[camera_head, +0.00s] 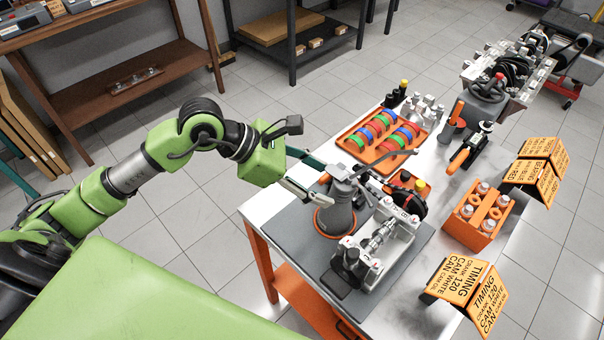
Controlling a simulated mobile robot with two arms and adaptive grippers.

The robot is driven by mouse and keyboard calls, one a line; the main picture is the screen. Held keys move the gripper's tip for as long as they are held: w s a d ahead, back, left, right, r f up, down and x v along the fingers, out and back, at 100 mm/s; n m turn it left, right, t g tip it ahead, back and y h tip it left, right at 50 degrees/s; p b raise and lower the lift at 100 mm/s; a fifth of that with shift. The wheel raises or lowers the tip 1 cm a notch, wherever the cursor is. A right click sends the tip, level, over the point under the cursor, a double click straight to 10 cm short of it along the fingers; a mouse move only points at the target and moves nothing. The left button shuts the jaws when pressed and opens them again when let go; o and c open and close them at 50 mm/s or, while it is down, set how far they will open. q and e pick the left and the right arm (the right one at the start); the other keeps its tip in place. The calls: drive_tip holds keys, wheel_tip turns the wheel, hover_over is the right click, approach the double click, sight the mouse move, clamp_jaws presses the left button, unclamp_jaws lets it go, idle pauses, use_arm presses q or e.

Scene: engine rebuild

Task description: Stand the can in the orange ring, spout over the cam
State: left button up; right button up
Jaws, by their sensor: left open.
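The grey can (338,212) stands upright on the dark mat at the near end of the table. An orange ring (319,226) shows around its base. Its thin dark spout (388,160) points up and to the right; I cannot tell whether its tip is above the cam. The camshaft (380,237) lies in a light metal fixture just right of the can. My left gripper (328,183) is open at the upper left of the can, its fingers beside the can's top; contact is unclear. My right gripper is not in view.
An orange tray (358,157) of coloured rings lies behind the can. A second workstation with machine parts (505,70) is farther back. Bare tabletop shows at the front right.

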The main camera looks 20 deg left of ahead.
use_arm(q)
drive_tip(key=shift+b+v, duration=0.55)
drive_tip(key=shift+v, duration=2.15)
drive_tip(key=shift+a, duration=0.1)
